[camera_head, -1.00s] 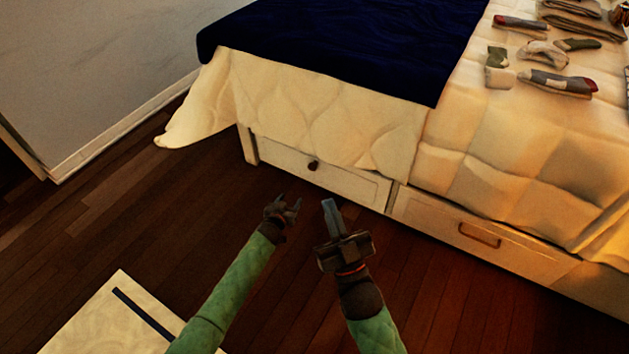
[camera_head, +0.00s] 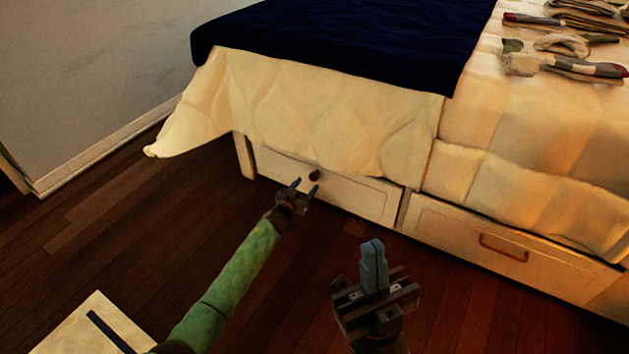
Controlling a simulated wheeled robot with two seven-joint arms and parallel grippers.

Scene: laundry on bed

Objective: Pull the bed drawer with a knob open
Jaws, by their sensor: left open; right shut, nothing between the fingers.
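The bed drawer with a knob (camera_head: 352,194) is a pale panel under the bed's hanging quilt, and it looks shut. Its dark round knob (camera_head: 315,175) shows near the drawer's upper middle. My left gripper (camera_head: 305,188) is open, with its two fingers pointing at the drawer, just below and beside the knob. I cannot tell whether the fingers touch the knob or how far they are from it. My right gripper (camera_head: 373,244) is shut and empty, over the floor in front of the bed, below and right of the drawer.
Another drawer (camera_head: 450,231) with a bar handle (camera_head: 503,247) is to the right. The pale quilt (camera_head: 330,115) hangs over the top of the knob drawer.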

